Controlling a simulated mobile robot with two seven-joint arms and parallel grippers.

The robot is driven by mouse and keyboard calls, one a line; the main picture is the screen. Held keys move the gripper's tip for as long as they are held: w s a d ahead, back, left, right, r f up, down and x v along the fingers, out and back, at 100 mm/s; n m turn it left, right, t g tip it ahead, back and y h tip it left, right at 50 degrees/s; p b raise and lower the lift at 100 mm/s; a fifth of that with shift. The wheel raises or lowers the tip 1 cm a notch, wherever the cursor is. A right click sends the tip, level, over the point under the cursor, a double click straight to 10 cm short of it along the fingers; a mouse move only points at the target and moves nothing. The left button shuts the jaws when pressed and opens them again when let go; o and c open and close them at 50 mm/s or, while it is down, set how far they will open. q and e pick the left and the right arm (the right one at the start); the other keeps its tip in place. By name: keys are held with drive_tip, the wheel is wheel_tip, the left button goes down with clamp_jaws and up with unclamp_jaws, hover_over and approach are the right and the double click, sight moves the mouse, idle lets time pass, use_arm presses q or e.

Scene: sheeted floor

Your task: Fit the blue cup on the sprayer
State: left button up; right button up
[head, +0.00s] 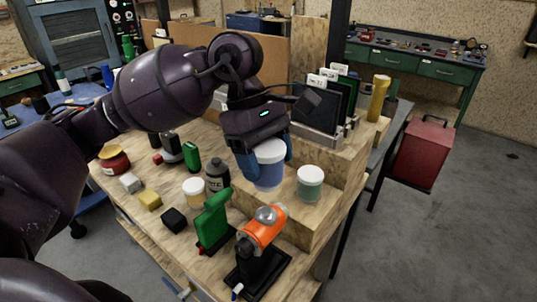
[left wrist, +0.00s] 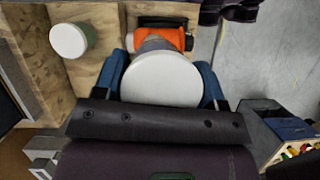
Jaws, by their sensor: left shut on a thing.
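The blue cup (head: 268,172) with a white lid is between the blue fingers of my left gripper (head: 266,160), which is shut on it. The cup is upright, over or at the raised wooden step; I cannot tell whether it touches the wood. In the left wrist view its white lid (left wrist: 161,80) fills the space between the fingers of the left gripper (left wrist: 161,85). The orange sprayer (head: 262,228) with a grey top sits on a black stand nearer the front. The sprayer's orange body (left wrist: 172,68) shows partly hidden behind the lid. My right gripper is not in view.
A green cup (head: 310,184) with a white lid stands right of the held cup. A yellow cup (head: 194,194), a dark bottle (head: 217,175) and a green tool (head: 213,222) stand to the left. A black rack (head: 322,120) stands behind. Small blocks lie at the front left.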

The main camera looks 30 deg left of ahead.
use_arm(q)
drive_tip(key=shift+a+f, duration=0.15)
drive_tip(key=shift+f, duration=0.25)
drive_tip(key=shift+f+b, duration=0.7)
drive_tip(key=shift+f, duration=0.8)
wheel_tip(320, 180, down, 2)
drive_tip(key=shift+f+b, duration=0.1)
drive_tip(key=shift+b, duration=0.5)
drive_tip(key=shift+f, duration=0.35)
drive_tip(key=shift+f+b, duration=0.2)
drive_tip(key=shift+b, duration=0.2)
drive_tip(key=shift+f, duration=0.15)
